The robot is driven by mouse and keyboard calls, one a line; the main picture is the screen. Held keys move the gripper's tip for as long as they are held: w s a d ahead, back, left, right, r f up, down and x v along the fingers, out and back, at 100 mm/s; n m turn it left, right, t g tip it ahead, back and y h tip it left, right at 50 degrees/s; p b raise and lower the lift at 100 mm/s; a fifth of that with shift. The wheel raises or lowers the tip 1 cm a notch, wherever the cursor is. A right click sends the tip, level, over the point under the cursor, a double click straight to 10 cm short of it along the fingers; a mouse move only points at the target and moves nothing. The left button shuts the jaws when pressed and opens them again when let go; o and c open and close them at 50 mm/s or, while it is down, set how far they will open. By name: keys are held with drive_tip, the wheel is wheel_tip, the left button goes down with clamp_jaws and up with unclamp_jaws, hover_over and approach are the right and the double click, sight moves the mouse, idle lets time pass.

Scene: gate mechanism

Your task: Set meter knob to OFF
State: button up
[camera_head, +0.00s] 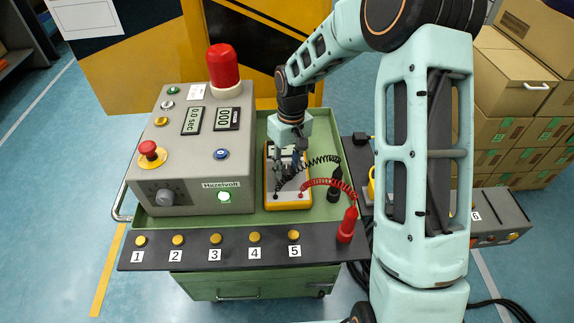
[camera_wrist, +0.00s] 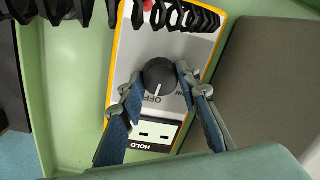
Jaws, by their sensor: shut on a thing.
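The yellow-edged meter (camera_head: 289,191) lies in the green tray of the cart, partly hidden by my gripper in the head view. In the wrist view the meter (camera_wrist: 128,50) appears upside down. Its black round knob (camera_wrist: 159,76) has a white line pointing down toward the OFF lettering (camera_wrist: 152,99). My gripper (camera_wrist: 160,76) has its two fingers on either side of the knob and is shut on it. It also shows in the head view (camera_head: 287,152), over the meter. The meter display (camera_wrist: 153,133) is blank apart from two short dashes.
A grey control box (camera_head: 190,150) with a red lamp and buttons stands left of the meter. Black (camera_head: 322,160) and red coiled leads (camera_head: 328,184) cross beside the meter.

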sight(289, 168)
drive_tip(key=shift+n, duration=0.4)
drive_tip(key=o, duration=1.2)
drive_tip(key=shift+c, duration=0.2)
drive_tip(key=shift+r, duration=0.15)
wheel_tip(289, 168, up, 12)
drive_tip(key=shift+w+d, duration=0.2)
drive_tip(key=shift+d, duration=0.1)
